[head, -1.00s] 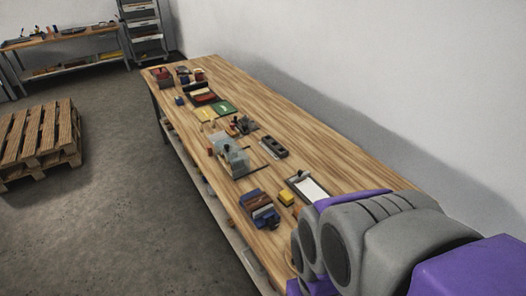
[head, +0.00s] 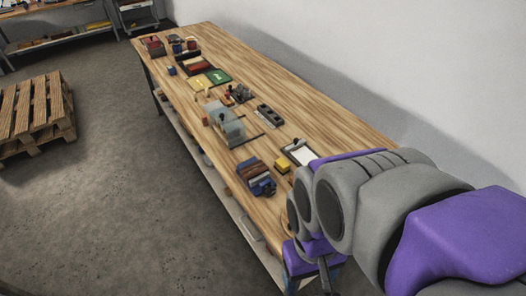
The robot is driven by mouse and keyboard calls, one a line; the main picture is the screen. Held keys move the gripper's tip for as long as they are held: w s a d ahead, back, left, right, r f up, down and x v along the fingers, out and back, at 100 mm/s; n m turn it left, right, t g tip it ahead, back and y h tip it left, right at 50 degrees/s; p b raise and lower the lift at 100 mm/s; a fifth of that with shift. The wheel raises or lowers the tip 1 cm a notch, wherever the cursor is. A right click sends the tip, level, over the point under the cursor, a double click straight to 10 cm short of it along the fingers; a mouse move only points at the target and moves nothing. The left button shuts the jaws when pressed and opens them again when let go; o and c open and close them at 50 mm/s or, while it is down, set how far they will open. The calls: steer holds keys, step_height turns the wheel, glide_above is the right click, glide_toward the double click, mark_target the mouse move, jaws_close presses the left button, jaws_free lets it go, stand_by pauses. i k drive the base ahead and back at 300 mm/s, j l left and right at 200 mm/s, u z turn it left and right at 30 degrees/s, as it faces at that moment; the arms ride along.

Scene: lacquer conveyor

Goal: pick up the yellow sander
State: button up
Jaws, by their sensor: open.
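A small yellow block (head: 282,163), which looks like the yellow sander, lies on the wooden workbench (head: 290,95) near its front end. It sits between a rack of blue and brown blocks and a clipboard. My arm reaches in from the right, and its grey and purple links are close to the block's right side. Only a dark end part of my gripper (head: 325,276) shows at the bottom, below and in front of the bench. It is open, apart from the yellow block. Most of the gripper is hidden or cut off by the frame.
A clipboard (head: 299,151) lies beside the yellow block. The rack of blue and brown blocks (head: 256,176) is to its left. A grey clear-sided fixture (head: 228,130) and several small items stand farther along the bench. A wooden pallet (head: 35,115) is on the floor at left.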

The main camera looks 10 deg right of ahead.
mark_target(282, 166)
steer(key=j+z, duration=0.15)
steer(key=j, duration=0.45)
steer(key=k+j+z, duration=0.1)
steer(key=j, duration=0.5)
steer(key=i+j+z, duration=0.2)
steer(key=j, duration=0.15)
steer(key=i+j+z, duration=0.2)
steer(key=j+z, duration=0.2)
steer(key=j, duration=0.3)
steer(key=i+z, duration=0.35)
steer(key=i, duration=0.45)
